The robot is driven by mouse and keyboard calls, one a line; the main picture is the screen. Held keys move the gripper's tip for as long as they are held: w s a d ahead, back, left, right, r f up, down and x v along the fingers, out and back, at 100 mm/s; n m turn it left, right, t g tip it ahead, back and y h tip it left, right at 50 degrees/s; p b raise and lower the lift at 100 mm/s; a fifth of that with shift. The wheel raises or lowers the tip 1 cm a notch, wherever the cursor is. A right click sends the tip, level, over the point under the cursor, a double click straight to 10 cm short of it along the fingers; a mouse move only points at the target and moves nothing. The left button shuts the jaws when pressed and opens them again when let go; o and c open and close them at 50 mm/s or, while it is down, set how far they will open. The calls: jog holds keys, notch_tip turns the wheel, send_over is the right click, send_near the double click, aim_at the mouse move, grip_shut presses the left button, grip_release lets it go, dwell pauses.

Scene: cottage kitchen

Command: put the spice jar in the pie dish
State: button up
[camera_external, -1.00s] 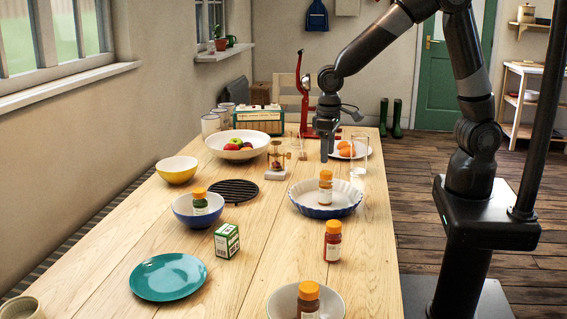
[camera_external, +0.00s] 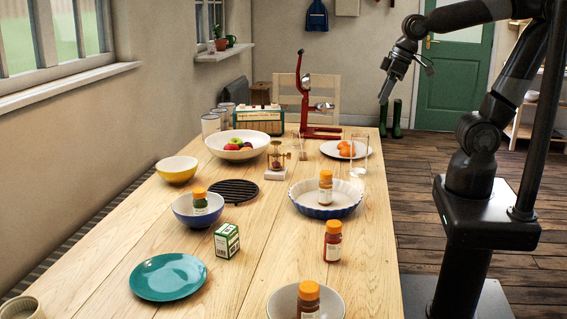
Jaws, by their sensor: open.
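A spice jar (camera_external: 325,188) with an orange lid stands upright inside the blue and white fluted pie dish (camera_external: 316,209) on the right half of the table. My gripper (camera_external: 382,99) is open and empty, raised in the air beyond the right edge of the table, well away from the jars.
A drinking glass (camera_external: 360,154) and a plate of oranges (camera_external: 333,150) stand behind the pie dish. A green box (camera_external: 226,241), a teal plate (camera_external: 169,277), a black trivet (camera_external: 233,191) and an hourglass (camera_external: 277,161) are on the table. The air above the dish is free.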

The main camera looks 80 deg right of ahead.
jog(key=shift+t, duration=0.7)
jog(key=s, duration=0.3)
jog(key=s+d+r, duration=0.1)
jog(key=s, duration=0.1)
jog(key=shift+s+r, duration=0.1)
jog(key=shift+s, duration=0.1)
